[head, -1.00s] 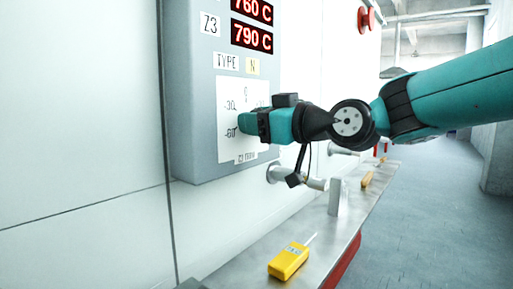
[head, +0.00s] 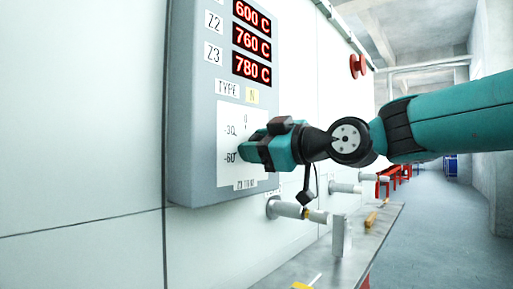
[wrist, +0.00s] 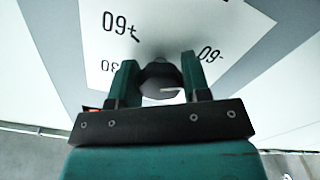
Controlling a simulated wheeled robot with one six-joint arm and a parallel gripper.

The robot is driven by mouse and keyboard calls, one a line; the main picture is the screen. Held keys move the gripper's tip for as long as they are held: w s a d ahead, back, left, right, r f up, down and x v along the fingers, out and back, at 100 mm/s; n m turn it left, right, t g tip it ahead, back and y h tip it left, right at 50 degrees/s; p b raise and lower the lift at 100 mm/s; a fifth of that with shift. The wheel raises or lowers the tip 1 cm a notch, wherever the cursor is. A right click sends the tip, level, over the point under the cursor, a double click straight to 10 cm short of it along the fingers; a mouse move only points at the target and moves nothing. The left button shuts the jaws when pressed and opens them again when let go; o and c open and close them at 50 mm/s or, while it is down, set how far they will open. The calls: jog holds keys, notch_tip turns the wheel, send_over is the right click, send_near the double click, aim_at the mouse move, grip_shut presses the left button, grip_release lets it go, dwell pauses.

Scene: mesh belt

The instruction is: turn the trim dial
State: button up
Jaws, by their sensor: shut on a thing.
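The trim dial (wrist: 163,82) is a dark round knob on a white scale plate (head: 228,120) with printed marks such as 0, -30 and -60. The plate is on the front of a grey control box (head: 185,100). My gripper (wrist: 160,75) is shut on the dial, one teal finger on each side of it in the wrist view. In the head view my gripper (head: 250,150) reaches the plate from the right and hides the dial. Red displays on the box read 600 C, 760 C (head: 251,42) and 780 C (head: 251,68).
Below the box a metal shelf (head: 305,262) runs along the wall with a grey upright block (head: 341,236) on it. Pipe stubs (head: 286,208) stick out of the wall. The floor at right is clear.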

jog(key=o, duration=0.9)
jog(key=b+v, duration=0.2)
jog(key=v, duration=1.5)
jog(key=shift+s+d, duration=0.1)
jog(key=shift+d, duration=0.1)
